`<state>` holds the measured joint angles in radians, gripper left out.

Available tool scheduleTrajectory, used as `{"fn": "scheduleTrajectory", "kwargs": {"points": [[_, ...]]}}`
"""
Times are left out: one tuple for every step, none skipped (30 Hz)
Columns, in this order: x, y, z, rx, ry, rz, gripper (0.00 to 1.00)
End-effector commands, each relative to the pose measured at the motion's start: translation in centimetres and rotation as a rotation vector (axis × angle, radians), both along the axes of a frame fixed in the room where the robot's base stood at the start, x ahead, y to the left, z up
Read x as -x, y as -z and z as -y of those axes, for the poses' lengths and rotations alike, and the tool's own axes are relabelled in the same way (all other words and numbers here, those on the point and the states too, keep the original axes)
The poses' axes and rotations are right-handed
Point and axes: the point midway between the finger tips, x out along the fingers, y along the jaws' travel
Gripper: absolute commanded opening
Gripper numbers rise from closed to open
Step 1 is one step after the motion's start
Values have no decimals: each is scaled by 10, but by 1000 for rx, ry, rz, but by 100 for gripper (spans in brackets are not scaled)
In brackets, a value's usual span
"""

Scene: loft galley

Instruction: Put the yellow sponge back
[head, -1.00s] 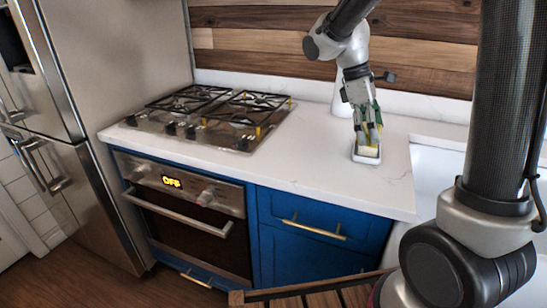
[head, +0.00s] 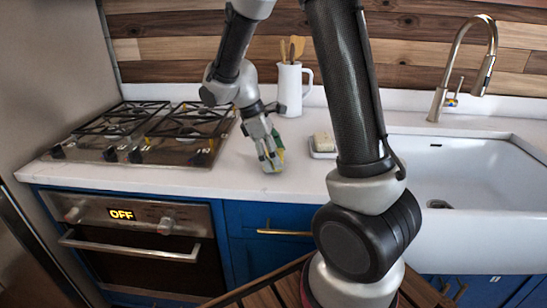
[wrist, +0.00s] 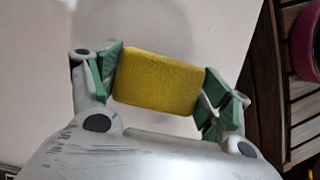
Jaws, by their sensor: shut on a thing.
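The yellow sponge (wrist: 158,81) is clamped between the green-padded fingers of my gripper (wrist: 160,85) in the wrist view. Only a sliver of yellow shows between the fingers there. I cannot tell whether the sponge touches the counter. My arm partly hides the dish's right side.
A white pitcher with wooden utensils (head: 291,90) stands behind my gripper. The gas stove (head: 150,133) is to the left. The white sink (head: 455,165) with its tall faucet (head: 464,60) is to the right. A slatted wooden surface (head: 265,290) is in front, below the counter.

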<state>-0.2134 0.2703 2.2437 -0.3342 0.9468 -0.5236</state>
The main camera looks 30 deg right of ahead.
Motion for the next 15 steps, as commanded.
{"fn": "scheduleTrajectory", "kwargs": {"points": [[0, 5, 0, 0, -1, -2, 56], [0, 7, 0, 1, -1, -1, 56], [0, 7, 0, 0, -1, 0, 56], [0, 6, 0, 0, -1, 0, 56], [0, 6, 0, 0, -1, 0, 56], [0, 6, 0, 0, -1, 0, 56], [0, 6, 0, 0, -1, 0, 56], [0, 6, 0, 0, -1, 0, 56], [0, 7, 0, 0, -1, 0, 56], [0, 8, 0, 0, -1, 0, 56], [0, 8, 0, 0, -1, 0, 56], [0, 10, 0, 1, -1, -1, 56], [0, 9, 0, 0, -1, 0, 83], [0, 9, 0, 0, -1, 0, 89], [0, 9, 0, 0, -1, 0, 96]]}}
